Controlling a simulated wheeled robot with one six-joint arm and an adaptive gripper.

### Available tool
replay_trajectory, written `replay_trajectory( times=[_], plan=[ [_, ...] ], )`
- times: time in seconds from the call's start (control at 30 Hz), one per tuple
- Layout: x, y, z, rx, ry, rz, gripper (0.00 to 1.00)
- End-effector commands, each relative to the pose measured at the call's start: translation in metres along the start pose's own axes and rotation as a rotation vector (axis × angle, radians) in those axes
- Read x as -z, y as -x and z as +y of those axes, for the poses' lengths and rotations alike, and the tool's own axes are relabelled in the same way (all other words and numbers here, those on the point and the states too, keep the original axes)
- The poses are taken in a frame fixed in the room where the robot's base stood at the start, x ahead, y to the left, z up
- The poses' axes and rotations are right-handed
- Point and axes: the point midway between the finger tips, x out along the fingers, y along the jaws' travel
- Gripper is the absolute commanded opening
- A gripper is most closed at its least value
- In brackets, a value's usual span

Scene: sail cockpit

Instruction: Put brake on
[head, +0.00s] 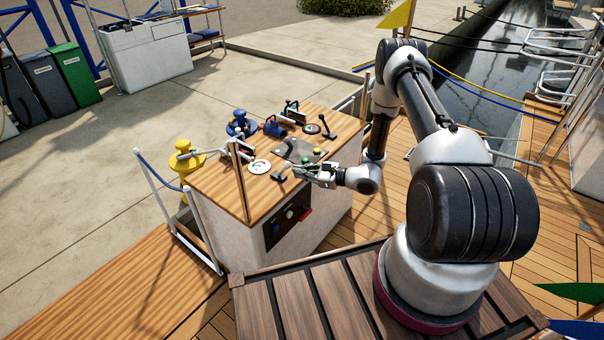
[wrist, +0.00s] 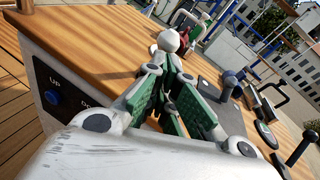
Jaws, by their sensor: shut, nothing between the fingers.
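My gripper (head: 303,172) is over the near right part of the wooden-topped control console (head: 212,186). In the wrist view its green-padded fingers (wrist: 172,72) are shut with nothing between them. A pale rounded knob (wrist: 168,41) shows just beyond the fingertips; I cannot tell whether they touch. The wrist view shows a dark-knobbed lever (wrist: 228,80) and a black one (wrist: 300,150) to the right. No readable label tells which is the brake.
A yellow bollard (head: 183,158) stands to the left.

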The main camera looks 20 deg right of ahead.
Motion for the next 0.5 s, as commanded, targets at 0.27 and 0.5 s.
replay_trajectory(
  times=[0.27, 0.5],
  plan=[
    [-0.0039, -0.0009, -0.002, -0.008, -0.007, 0.029, 0.0],
    [-0.0069, -0.002, -0.0029, -0.019, -0.018, 0.065, 0.0]
  ],
)
